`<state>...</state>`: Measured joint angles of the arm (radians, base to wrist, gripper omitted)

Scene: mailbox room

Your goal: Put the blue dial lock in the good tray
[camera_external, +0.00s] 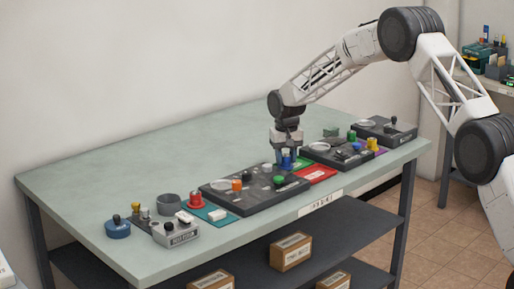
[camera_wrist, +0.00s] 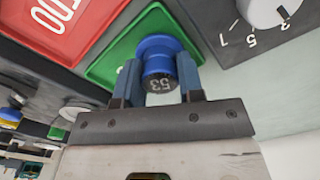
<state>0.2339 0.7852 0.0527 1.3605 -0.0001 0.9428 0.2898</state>
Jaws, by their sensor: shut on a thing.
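My gripper (camera_external: 286,156) points down over the middle of the table and is shut on the blue dial lock (camera_external: 287,163). In the wrist view the lock (camera_wrist: 159,60) sits between both fingers of my gripper (camera_wrist: 158,70), with a wide blue base and a dark end marked 53. A green tray (camera_wrist: 103,72) lies directly behind the lock in that view. Its edge also shows in the external view (camera_external: 303,162). I cannot tell whether the lock touches the tray. No label shows on the green tray; a red tray (camera_wrist: 82,12) with white lettering lies beside it.
A dark panel (camera_external: 240,203) with orange and green knobs stands just left of my gripper, and another (camera_external: 325,156) just right. A red knobbed part (camera_external: 195,200), a blue round part (camera_external: 118,229) and a grey box (camera_external: 176,232) stand left. The table's back is clear.

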